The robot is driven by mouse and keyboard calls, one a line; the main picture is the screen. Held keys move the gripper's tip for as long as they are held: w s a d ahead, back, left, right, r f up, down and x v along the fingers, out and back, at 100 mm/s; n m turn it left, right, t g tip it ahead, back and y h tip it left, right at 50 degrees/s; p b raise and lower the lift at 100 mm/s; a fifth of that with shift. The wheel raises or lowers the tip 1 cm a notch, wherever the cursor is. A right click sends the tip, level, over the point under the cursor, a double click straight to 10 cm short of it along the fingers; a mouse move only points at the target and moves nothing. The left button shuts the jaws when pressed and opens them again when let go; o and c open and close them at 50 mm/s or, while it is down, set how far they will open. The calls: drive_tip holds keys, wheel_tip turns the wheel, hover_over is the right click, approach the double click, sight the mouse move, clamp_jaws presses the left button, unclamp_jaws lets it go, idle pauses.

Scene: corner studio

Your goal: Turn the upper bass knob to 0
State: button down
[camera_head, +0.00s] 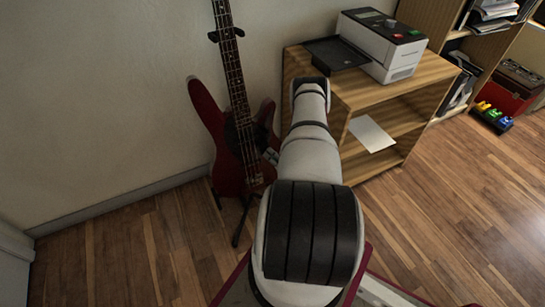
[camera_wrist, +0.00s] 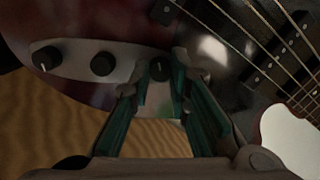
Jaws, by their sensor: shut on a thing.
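The red electric bass (camera_head: 228,150) stands upright against the wall in the head view. In the wrist view its body shows a metal control plate (camera_wrist: 75,50) with a row of black knobs: a left knob (camera_wrist: 46,57), a middle knob (camera_wrist: 102,63) and a right knob (camera_wrist: 158,68). My gripper (camera_wrist: 160,72) has its green-padded fingers on either side of the right knob and is shut on it. In the head view my arm hides most of my gripper, which is at the bass's lower right side.
The bass rests on a black stand (camera_head: 240,228) on the wood floor. A wooden shelf unit (camera_head: 425,80) with a grey printer (camera_head: 385,45) stands close to the right of my arm. A red amplifier (camera_head: 505,90) and coloured pedals (camera_head: 494,116) are at far right. Floor at left is clear.

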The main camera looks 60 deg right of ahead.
idle(0.3)
drive_tip(key=c, duration=1.5)
unclamp_jaws()
drive_tip(key=v, duration=1.2)
drive_tip(key=shift+r, duration=0.1)
